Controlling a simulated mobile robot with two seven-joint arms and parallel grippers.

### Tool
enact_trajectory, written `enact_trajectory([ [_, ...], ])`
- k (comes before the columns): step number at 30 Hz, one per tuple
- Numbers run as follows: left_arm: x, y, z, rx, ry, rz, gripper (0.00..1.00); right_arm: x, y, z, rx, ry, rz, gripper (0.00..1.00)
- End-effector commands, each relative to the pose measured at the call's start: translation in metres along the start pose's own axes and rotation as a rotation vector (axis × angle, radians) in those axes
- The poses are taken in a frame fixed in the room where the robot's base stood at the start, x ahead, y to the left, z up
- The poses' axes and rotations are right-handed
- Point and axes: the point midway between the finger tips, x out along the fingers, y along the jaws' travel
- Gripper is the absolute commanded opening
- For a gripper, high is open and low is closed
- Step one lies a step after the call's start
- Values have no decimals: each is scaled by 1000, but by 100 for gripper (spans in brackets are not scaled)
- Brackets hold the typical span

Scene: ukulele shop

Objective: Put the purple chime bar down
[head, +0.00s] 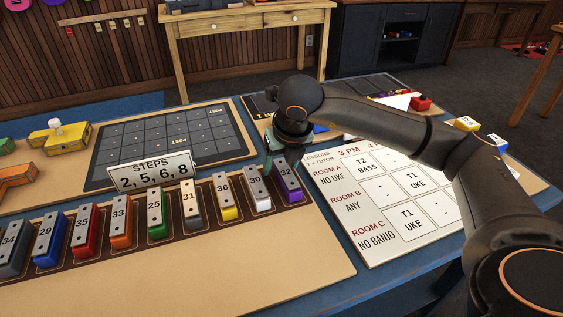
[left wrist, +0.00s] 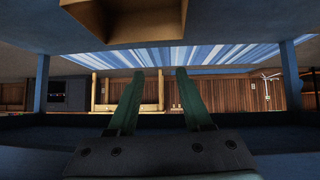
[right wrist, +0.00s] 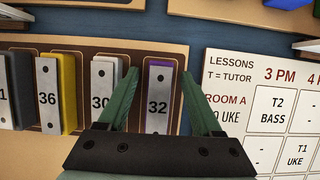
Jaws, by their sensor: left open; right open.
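The purple chime bar (head: 288,184), numbered 32, stands at the right end of the row of chime bars on the board. In the right wrist view the purple bar (right wrist: 158,100) lies between the two green fingers of my right gripper (right wrist: 157,82), which are open and apart from it, one on each side. In the head view the right gripper (head: 279,160) is just above and behind the bar, partly hidden by my arm. My left gripper (left wrist: 153,85) is open and empty in the left wrist view, away from the bars; it is not in the head view.
A white bar (head: 257,189) numbered 30 stands close left of the purple one, then a yellow bar (head: 225,198) and several others. A lesson chart (head: 345,235) lies to the right. A steps sign (head: 152,172) stands behind the row. The board's front (head: 250,265) is clear.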

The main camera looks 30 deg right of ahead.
Motion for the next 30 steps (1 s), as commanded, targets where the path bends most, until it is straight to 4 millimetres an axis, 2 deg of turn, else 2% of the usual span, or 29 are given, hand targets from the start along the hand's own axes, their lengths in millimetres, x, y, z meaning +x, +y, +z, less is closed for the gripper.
enact_trajectory([
  [1, -2, 4, 11, -12, -39, 6, 50, -14, 1, 2, 0, -4, 3, 66],
  [4, -4, 6, 18, -24, -76, 12, 50, -38, 1, 2, -1, -6, 3, 66],
  [9, -6, 6, 10, -22, -65, 12, 50, -78, 1, 2, 0, -5, 3, 66],
  [15, -8, 7, 6, -22, -61, 14, 50, -109, 0, 1, 0, -2, 1, 66],
  [21, -8, 8, 5, -22, -59, 14, 50, -120, 0, 0, 0, -1, 0, 66],
  [30, -8, 8, 5, -22, -58, 15, 50, -120, 0, 0, 0, 0, 0, 66],
])
